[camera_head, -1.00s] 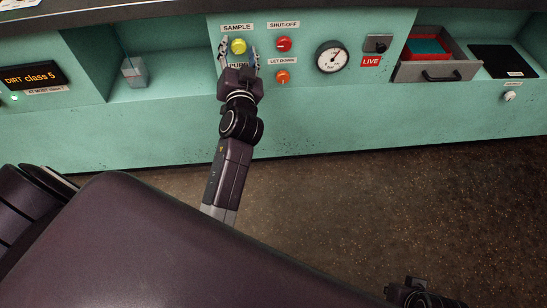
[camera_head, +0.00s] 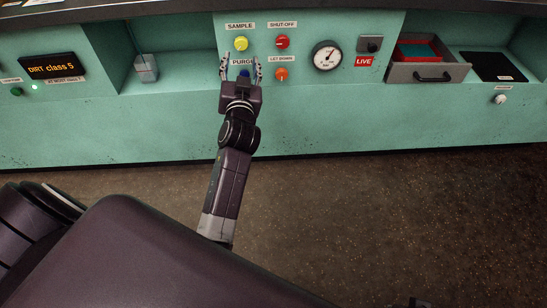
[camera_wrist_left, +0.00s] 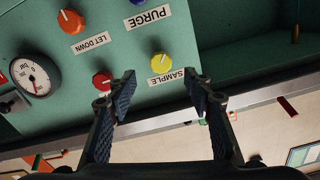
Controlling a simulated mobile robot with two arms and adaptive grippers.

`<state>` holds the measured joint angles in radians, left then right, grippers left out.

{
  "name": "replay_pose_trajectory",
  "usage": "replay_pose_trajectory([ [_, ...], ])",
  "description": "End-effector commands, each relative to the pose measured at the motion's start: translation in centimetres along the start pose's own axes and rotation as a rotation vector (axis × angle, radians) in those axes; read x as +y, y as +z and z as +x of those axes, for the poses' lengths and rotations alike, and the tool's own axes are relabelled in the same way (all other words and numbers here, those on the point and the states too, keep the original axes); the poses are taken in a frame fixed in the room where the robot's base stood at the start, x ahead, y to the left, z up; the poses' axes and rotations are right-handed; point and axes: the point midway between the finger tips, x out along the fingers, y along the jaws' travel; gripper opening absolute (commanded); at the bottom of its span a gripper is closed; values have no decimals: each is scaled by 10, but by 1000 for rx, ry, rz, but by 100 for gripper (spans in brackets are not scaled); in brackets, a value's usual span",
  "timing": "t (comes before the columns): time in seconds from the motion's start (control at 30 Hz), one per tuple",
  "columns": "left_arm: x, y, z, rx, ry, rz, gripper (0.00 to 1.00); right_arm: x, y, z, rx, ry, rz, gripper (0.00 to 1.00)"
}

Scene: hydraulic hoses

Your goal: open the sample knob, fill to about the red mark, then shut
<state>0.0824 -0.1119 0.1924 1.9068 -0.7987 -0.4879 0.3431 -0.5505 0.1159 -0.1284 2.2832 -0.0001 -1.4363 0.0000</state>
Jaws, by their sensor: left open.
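The yellow sample knob (camera_head: 241,43) sits on the teal panel under its SAMPLE label; it also shows in the left wrist view (camera_wrist_left: 160,63), which is upside down. I cannot tell its turn. My left gripper (camera_head: 241,63) is open and empty, its fingertips below the knob and around the PURGE label in the head view. In the wrist view the open fingers (camera_wrist_left: 160,86) do not touch the knob. A clear sample container (camera_head: 146,69) stands in the left alcove; its fill and red mark are too small to read. A dark part of my right arm barely shows at the bottom edge.
A red shut-off knob (camera_head: 282,42), an orange let-down knob (camera_head: 281,74) and a blue purge knob (camera_head: 244,72) are close by. A gauge (camera_head: 327,56) is to their right. An open drawer (camera_head: 430,73) juts out farther right. A display (camera_head: 52,67) reads DIRT class 5.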

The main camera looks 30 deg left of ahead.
Motion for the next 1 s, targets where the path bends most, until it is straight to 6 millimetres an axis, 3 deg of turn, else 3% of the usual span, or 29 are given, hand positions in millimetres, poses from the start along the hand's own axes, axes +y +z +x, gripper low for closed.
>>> replay_pose_trajectory([
  [0.47,50,51,-7,-119,135,48,47,1,-8,-28,0,0,0,0],
  [1.0,106,136,-45,-296,309,103,47,2,-19,-63,0,0,0,0],
])
